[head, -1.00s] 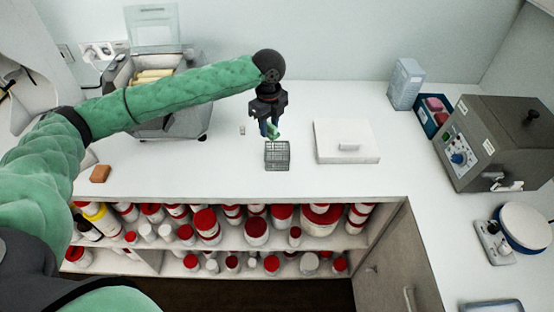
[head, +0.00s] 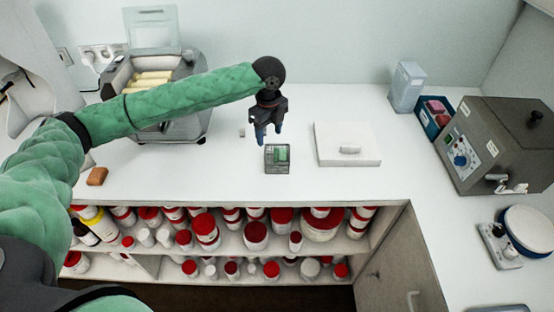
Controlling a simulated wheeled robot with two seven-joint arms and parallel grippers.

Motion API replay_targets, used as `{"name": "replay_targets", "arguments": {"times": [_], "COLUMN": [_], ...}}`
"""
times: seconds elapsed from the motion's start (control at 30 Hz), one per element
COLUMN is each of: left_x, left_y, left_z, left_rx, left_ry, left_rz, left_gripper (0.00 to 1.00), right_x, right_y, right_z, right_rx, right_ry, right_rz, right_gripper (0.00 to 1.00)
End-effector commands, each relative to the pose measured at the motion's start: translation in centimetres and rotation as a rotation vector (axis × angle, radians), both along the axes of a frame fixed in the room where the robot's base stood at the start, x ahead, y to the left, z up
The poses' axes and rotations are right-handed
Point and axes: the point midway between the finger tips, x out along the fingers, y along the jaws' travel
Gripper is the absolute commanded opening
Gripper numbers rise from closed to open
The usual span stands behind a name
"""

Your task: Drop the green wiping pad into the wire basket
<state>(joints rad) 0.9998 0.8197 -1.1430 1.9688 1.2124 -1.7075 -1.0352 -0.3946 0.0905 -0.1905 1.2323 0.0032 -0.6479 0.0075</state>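The green wiping pad (head: 282,154) lies inside the small grey wire basket (head: 269,168) on the white counter. My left gripper (head: 267,137) hangs just behind and above the basket, fingers pointing down. Its two fingers are spread apart with nothing between them. My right gripper is not in view.
A white slab with a handle (head: 346,145) lies right of the basket. A brown block (head: 97,176) is near the front edge at left. A grey machine with an open clear lid (head: 168,97) stands behind my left arm. A blue tray (head: 433,117) and a grey oven-like box (head: 503,145) stand at right.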

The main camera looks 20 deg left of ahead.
Motion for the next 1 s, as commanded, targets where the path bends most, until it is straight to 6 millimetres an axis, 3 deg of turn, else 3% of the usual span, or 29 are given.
{"name": "replay_targets", "arguments": {"times": [0.37, 0.5, 0.8, 1.0], "left_x": [0.1, 0.1, 0.1, 0.0], "left_y": [0.0, 0.0, -0.1, 0.0], "left_z": [0.8, 2.5, 6.7, 7.7], "left_rx": [-0.001, 0.0, -0.001, 0.0], "left_ry": [-0.003, -0.002, -0.002, 0.0], "left_rz": [0.0, 0.0, 0.0, 0.0], "left_gripper": [0.57, 0.57, 0.57, 0.57], "right_x": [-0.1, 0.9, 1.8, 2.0], "right_y": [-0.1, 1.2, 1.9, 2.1], "right_z": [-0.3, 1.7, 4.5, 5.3], "right_rx": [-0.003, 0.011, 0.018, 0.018], "right_ry": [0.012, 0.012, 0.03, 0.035], "right_rz": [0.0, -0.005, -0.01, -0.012], "right_gripper": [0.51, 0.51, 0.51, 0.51]}}
